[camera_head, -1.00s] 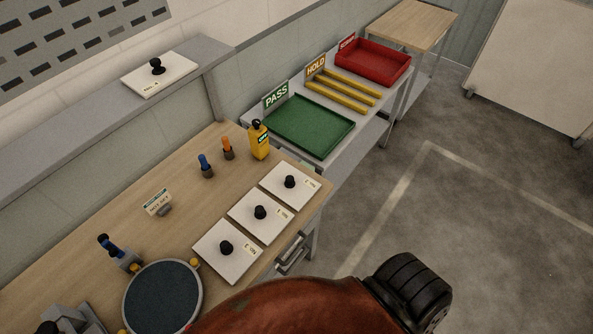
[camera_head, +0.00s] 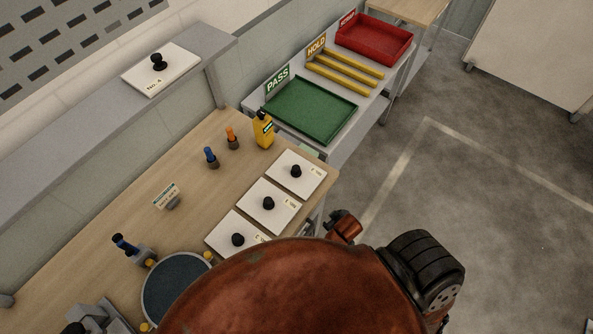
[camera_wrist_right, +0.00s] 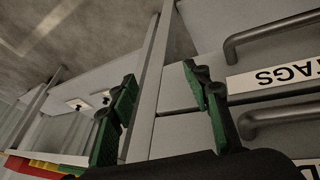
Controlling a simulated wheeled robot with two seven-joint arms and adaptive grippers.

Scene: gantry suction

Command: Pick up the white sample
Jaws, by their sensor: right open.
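Three white square samples with black knobs lie in a row on the wooden bench in the head view: a far one (camera_head: 309,184), a middle one (camera_head: 283,213) and a near one (camera_head: 222,234), partly hidden by my arm. Another white plate (camera_head: 177,74) with a black knob lies on the grey shelf. My right gripper (camera_wrist_right: 158,90) shows in the right wrist view with green fingers wide apart and nothing between them. It is beside the grey drawer fronts, apart from any sample. Small white plates (camera_wrist_right: 78,105) show beyond its left finger. My left gripper is not in view.
A green PASS tray (camera_head: 312,108), yellow HOLD rails (camera_head: 345,72) and a red tray (camera_head: 374,43) stand beyond the bench. A yellow bottle (camera_head: 263,134) and a round dark pad (camera_head: 172,290) are on the bench. Drawer handles (camera_wrist_right: 275,35) protrude near my right gripper. Floor at right is clear.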

